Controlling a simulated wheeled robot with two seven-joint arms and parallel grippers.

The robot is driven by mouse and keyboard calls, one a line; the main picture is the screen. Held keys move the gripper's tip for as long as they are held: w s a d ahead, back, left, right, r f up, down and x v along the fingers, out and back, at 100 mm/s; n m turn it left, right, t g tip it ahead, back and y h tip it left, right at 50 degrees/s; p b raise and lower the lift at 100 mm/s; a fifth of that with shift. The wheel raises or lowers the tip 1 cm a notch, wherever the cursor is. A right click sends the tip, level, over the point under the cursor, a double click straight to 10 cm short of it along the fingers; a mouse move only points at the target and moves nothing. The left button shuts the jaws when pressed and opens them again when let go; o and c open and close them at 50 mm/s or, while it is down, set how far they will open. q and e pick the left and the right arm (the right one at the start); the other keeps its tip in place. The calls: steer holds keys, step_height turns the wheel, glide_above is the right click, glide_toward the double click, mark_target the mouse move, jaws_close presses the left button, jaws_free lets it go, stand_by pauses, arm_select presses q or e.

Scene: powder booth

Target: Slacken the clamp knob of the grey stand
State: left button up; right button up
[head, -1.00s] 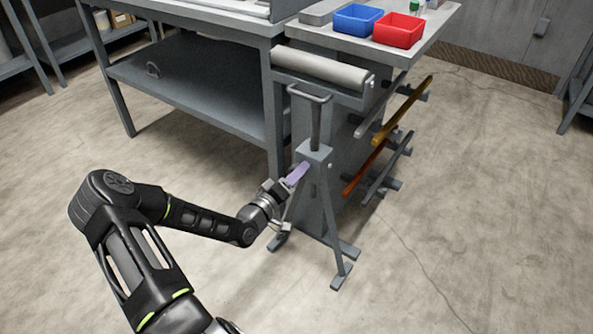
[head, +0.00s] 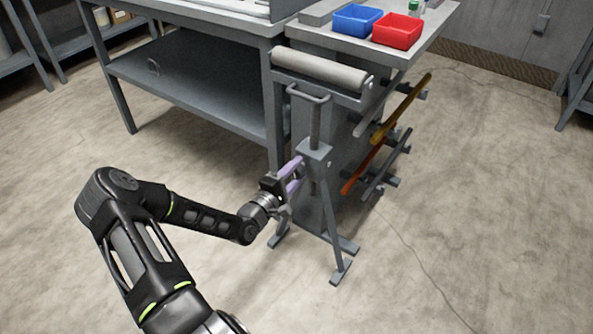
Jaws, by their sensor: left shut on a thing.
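The grey stand (head: 316,153) stands upright on the floor on splayed legs, with a post and a wide pale roller (head: 320,68) on top. My left gripper (head: 299,173) is at the left side of the stand's collar block. Its two purple fingers show one above the other, their tips at the block. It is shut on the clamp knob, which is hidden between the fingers. My right gripper is not in view.
A grey workbench (head: 190,98) with a lower shelf stands behind. A blue bin (head: 357,19) and a red bin (head: 397,31) sit on the side table. Several bars hang on a rack right of the stand. Floor in front and to the right is clear.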

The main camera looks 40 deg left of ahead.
arm_select(q)
steer(key=shift+a, duration=0.1)
stand_by(0.4)
steer(key=o, duration=1.4)
steer(key=shift+c, duration=0.2)
steer(key=shift+s, duration=0.1)
steer(key=s+p, duration=0.1)
steer(key=s, duration=0.6)
steer(key=shift+s, duration=0.35)
